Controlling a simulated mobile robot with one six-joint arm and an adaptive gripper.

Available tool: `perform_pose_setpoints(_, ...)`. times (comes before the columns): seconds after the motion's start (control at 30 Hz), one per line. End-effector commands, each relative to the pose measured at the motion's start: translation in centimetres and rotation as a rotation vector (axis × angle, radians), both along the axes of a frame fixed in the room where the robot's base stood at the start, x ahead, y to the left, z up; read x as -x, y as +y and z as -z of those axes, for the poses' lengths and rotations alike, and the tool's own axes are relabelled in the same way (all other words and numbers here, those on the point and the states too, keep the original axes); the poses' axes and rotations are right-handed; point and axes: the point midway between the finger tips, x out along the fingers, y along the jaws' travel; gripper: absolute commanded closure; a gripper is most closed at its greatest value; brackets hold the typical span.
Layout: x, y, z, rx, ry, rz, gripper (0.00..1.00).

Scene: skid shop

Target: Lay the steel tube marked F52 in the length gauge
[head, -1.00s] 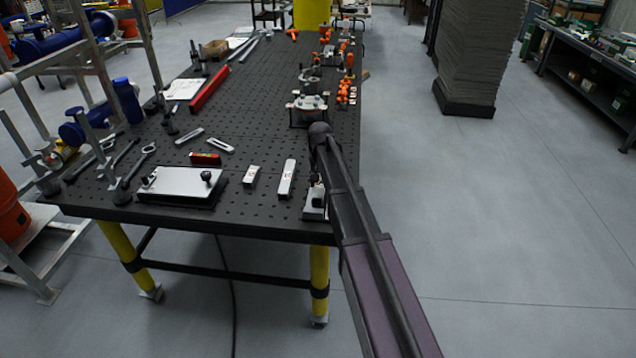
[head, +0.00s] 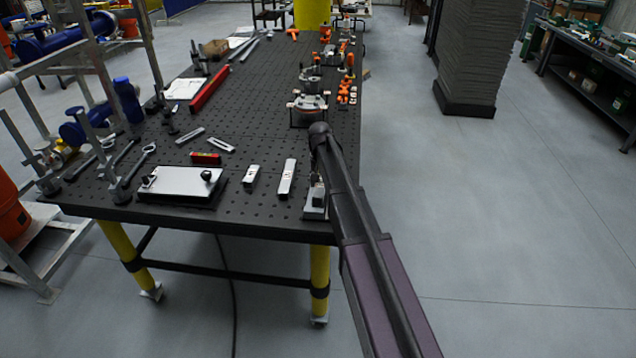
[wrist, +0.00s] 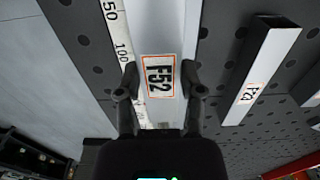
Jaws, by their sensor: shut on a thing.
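The steel tube marked F52 (wrist: 158,40) is between the two fingers of my gripper (wrist: 157,82) in the wrist view, its orange-bordered label facing the camera. My gripper is shut on it. The length gauge shows its white scale (wrist: 120,40), with 50 and 100 readable, close along the tube's left side. I cannot tell whether the tube rests in the gauge or is just above it. In the head view the gauge (head: 314,211) stands at the table's near right corner, partly behind my arm, which hides the gripper.
Another labelled tube (wrist: 262,70) lies to the right in the wrist view. In the head view two loose tubes, one long (head: 287,180) and one short (head: 251,176), lie left of the gauge. A white-topped plate (head: 180,181) is farther left. Orange clamps (head: 348,95) stand farther back.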

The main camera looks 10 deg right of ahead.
Motion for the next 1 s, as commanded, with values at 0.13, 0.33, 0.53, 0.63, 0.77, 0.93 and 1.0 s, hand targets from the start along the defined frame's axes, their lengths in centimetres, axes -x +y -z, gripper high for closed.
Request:
perform_pose_setpoints(0.13, 0.0, 0.0, 0.2, 0.0, 0.0, 0.0, 0.96)
perform_pose_setpoints(0.33, 0.0, 0.0, 0.5, 0.0, 0.0, 0.0, 0.96)
perform_pose_setpoints(0.53, 0.0, -0.1, 0.7, 0.0, 0.0, 0.001, 0.96)
perform_pose_setpoints(0.63, 0.0, -0.1, 0.9, 0.0, 0.0, 0.001, 0.96)
perform_pose_setpoints(0.77, 0.0, -0.1, 1.1, 0.0, 0.0, 0.001, 0.96)
perform_pose_setpoints(0.93, 0.0, -0.1, 1.3, 0.0, 0.0, 0.001, 0.96)
perform_pose_setpoints(1.0, 0.0, -0.1, 1.4, 0.0, 0.0, 0.001, 0.96)
